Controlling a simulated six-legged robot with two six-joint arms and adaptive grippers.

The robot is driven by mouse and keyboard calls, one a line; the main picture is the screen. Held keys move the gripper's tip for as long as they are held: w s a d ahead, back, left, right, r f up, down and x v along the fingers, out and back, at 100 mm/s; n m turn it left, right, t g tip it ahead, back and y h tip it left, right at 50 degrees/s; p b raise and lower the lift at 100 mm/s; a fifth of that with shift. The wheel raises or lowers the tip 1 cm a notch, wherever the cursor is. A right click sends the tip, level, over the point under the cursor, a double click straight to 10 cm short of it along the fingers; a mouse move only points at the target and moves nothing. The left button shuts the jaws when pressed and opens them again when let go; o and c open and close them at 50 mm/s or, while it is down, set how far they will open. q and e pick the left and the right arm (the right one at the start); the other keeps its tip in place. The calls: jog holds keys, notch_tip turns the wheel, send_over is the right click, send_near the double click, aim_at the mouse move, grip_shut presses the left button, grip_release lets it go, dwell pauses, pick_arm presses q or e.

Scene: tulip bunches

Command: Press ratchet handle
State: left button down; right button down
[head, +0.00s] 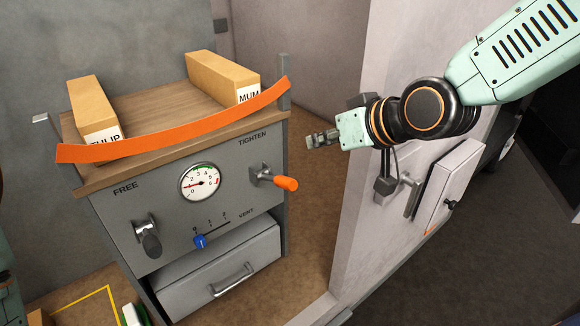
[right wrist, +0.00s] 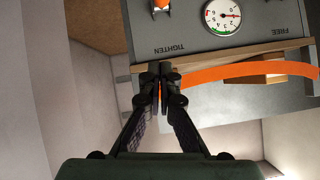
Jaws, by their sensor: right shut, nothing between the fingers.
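The ratchet handle (head: 284,183) is a short lever with an orange grip below the word TIGHTEN on a grey panel (head: 165,190). It sticks out toward the lower right. Its orange end also shows at the top edge of the right wrist view (right wrist: 161,4). My right gripper (head: 318,139) is shut and empty, in the air to the right of and above the handle, apart from it. In the right wrist view its closed fingertips (right wrist: 160,72) overlap the wooden top edge and the strap's end. An orange strap (head: 180,132) runs across the top. My left gripper is not in view.
The panel has a gauge (head: 201,183), a black-gripped lever (head: 149,238) by FREE, and a blue VENT knob (head: 200,242). A drawer (head: 222,273) sits below. Boxes marked TULIP (head: 92,104) and MUM (head: 222,76) stand on top. A pale wall (head: 365,215) stands at right.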

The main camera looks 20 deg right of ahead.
jog(key=p, duration=0.1)
send_over(276, 178)
jog(key=s+d, duration=0.1)
jog(key=d, duration=0.2)
notch_tip(276, 178, down, 6)
jog(key=shift+r, duration=0.25)
jog(key=f, duration=0.3)
jog(key=shift+s+a+f, duration=0.1)
jog(key=shift+s+a, duration=0.05)
jog(key=shift+s, duration=0.15)
jog(key=shift+s+f, duration=0.3)
jog(key=shift+s, duration=0.15)
jog(key=shift+w, duration=0.15)
jog(key=shift+w+f, duration=0.1)
jog(key=shift+f, duration=0.05)
